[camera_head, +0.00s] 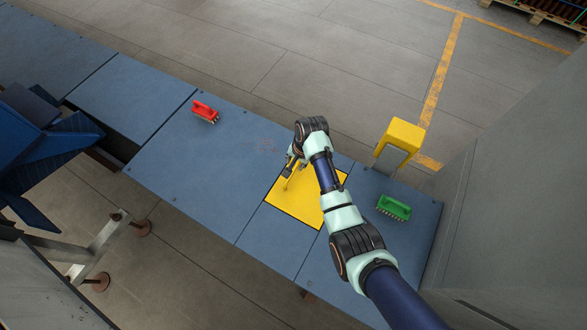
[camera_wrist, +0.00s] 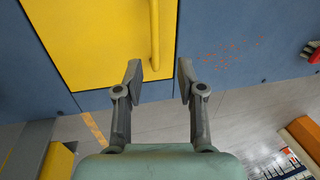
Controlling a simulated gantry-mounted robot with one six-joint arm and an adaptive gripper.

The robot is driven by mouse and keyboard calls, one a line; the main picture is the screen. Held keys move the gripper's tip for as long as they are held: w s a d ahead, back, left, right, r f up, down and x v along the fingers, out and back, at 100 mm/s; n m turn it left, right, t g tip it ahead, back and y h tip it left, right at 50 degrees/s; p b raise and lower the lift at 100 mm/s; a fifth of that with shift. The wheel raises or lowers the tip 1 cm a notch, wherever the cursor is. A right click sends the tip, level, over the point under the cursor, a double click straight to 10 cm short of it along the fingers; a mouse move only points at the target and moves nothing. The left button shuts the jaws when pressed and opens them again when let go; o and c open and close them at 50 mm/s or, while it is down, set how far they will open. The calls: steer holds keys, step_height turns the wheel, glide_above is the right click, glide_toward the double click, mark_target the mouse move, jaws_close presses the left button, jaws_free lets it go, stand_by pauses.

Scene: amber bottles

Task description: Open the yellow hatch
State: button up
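The yellow hatch (camera_head: 290,205) lies flat and closed in the blue table top, partly hidden under my arm in the head view. It fills the upper left of the wrist view (camera_wrist: 90,40). Its yellow bar handle (camera_wrist: 155,35) runs along the hatch near one edge. My gripper (camera_wrist: 160,75) is open and empty, its two fingers apart. In the wrist view the handle's end appears just beyond the fingertips, in line with the gap and slightly nearer the left finger. In the head view my gripper (camera_head: 289,170) is over the hatch's far left part; contact is unclear.
A red brush (camera_head: 206,112) lies on the table to the left, and a green brush (camera_head: 394,207) to the right. A yellow stand-like block (camera_head: 402,138) rises at the table's back right edge. A grey wall (camera_head: 490,200) stands at the right.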

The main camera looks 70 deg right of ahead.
mark_target(293, 173)
steer(key=b+x, duration=0.1)
steer(key=x, duration=0.2)
steer(key=b+x, duration=0.3)
steer(key=x, duration=0.2)
steer(key=shift+s+f+b, duration=0.3)
steer(key=shift+s+f, duration=0.05)
steer(key=shift+f, duration=0.1)
jaws_close()
